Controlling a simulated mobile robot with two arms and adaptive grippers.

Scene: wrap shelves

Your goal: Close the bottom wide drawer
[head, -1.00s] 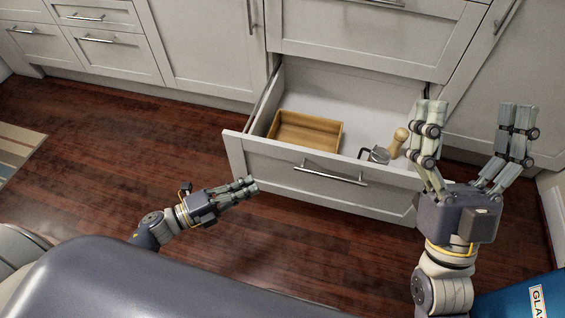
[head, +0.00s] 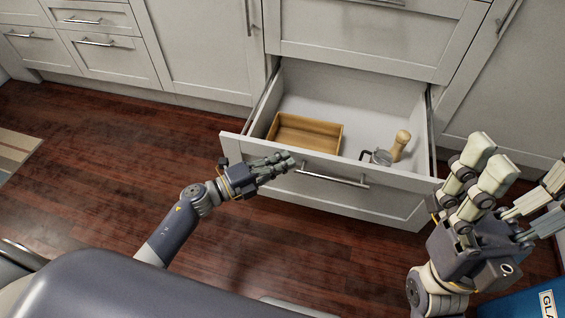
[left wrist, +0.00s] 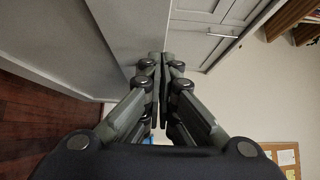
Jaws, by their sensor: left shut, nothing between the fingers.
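The bottom wide drawer (head: 320,188) is pulled out of the cabinet, with its front panel and bar handle (head: 332,176) facing me. It holds a wooden tray (head: 306,133), a small metal and glass item (head: 376,157) and a wooden-topped item (head: 400,146). My left gripper (head: 288,162) is shut and empty, close to the left part of the drawer front; I cannot tell whether it touches. Its closed fingers also show in the left wrist view (left wrist: 163,85). My right gripper (head: 522,172) is open and empty, to the right of the drawer front.
Closed cabinets and drawers (head: 110,55) line the wall behind and to the left. Dark wood floor (head: 100,150) is clear to the left of the drawer. A striped rug (head: 15,150) lies at the far left. A blue object (head: 520,305) is at the bottom right.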

